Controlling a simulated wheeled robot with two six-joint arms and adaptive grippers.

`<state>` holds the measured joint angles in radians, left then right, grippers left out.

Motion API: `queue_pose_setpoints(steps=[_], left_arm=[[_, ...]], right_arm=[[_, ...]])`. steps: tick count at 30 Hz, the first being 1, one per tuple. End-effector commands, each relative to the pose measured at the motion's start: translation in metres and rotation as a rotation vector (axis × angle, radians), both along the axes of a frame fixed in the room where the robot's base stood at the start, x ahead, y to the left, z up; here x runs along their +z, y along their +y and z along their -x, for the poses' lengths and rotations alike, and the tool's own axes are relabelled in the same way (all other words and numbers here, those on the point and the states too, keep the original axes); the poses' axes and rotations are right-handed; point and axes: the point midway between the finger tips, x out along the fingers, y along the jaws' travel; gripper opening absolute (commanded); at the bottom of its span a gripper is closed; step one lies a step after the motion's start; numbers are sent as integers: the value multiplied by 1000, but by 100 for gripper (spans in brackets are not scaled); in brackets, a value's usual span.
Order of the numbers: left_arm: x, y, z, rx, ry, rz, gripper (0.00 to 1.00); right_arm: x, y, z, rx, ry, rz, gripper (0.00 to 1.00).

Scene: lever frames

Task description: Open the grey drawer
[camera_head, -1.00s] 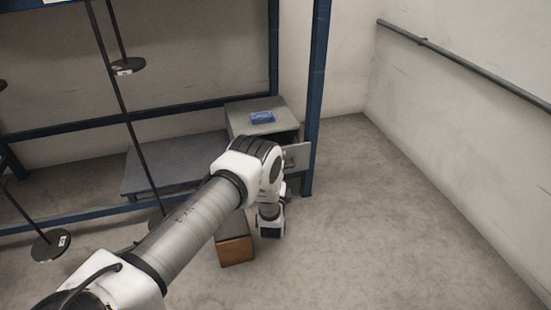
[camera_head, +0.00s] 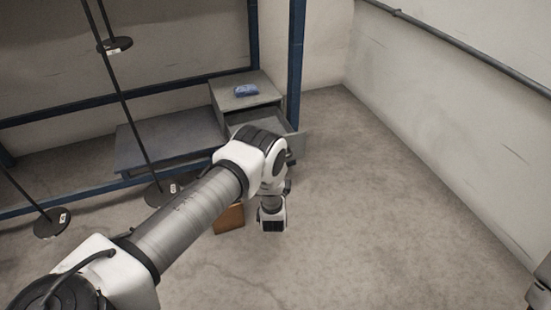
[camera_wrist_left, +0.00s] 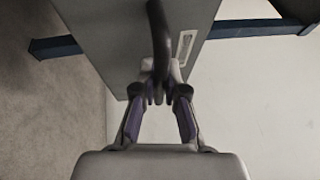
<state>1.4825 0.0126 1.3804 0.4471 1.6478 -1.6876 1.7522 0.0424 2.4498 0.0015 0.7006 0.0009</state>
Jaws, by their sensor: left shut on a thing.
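The grey drawer (camera_head: 270,124) is pulled part of the way out of the grey cabinet (camera_head: 246,103), and its inside shows from above. Its front panel (camera_head: 299,145) is partly behind my left arm in the head view. In the left wrist view, the drawer front (camera_wrist_left: 105,40) fills the upper middle, with a dark curved handle (camera_wrist_left: 158,30) on it. My left gripper (camera_wrist_left: 160,98) is shut on this handle. In the head view my left gripper is hidden behind its own arm.
A blue packet (camera_head: 246,90) lies on the cabinet top. A brown box (camera_head: 230,219) stands on the floor beside my left arm. A blue rack post (camera_head: 296,60) rises behind the drawer. The floor to the right is clear up to the wall.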

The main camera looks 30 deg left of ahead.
Motion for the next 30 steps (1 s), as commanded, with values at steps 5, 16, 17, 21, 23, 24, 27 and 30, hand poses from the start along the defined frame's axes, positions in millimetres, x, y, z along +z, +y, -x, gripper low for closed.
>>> queue_pose_setpoints(steps=[5, 16, 17, 21, 23, 24, 27, 30], left_arm=[[0, 0, 0, 1, 1, 1, 37], [-3, -4, 9, 0, 4, 1, 37], [-4, -6, 13, 1, 4, 0, 37], [-10, -21, 42, -2, 7, 0, 37], [-13, -29, 56, -2, 8, 0, 37], [-14, -33, 66, -2, 7, 0, 37], [-17, -44, 86, -2, 4, -1, 37], [-20, -50, 99, -2, 3, 0, 37]], right_arm=[[0, 0, 0, 0, 0, 0, 40], [0, 0, 0, 0, 0, 0, 40], [0, 0, 0, 0, 0, 0, 40], [0, 0, 0, 0, 0, 0, 40], [0, 0, 0, 0, 0, 0, 40], [0, 0, 0, 0, 0, 0, 40], [0, 0, 0, 0, 0, 0, 40], [0, 0, 0, 0, 0, 0, 40]])
